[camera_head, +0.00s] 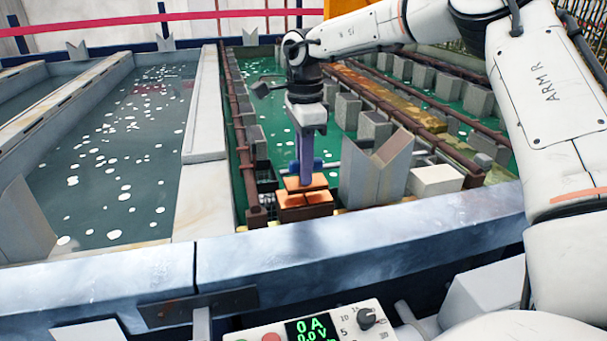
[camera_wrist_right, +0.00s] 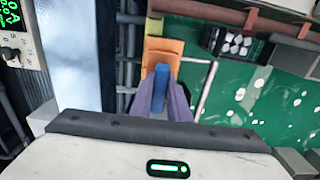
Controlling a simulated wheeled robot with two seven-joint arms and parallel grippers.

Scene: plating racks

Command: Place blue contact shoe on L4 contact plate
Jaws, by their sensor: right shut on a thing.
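My right gripper (camera_head: 306,172) points straight down at the near end of the green tank, with its fingers shut on the blue contact shoe (camera_head: 318,165). In the right wrist view, the shoe's blue grip (camera_wrist_right: 160,88) stands between the two purple-grey fingers. A flat copper-orange piece shows at the bottom of the grip, directly above a copper block (camera_head: 303,206), which looks like the contact plate. Whether the two touch or a small gap remains, I cannot tell. No L4 label is readable. My left gripper is out of view.
A grey V-shaped support (camera_head: 376,172) stands close right of the gripper, with a pale block (camera_head: 435,180) beyond. Brown pipes (camera_head: 238,130) run along the green tank. The tank's front wall (camera_head: 330,241) and a control box (camera_head: 318,325) lie nearer me.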

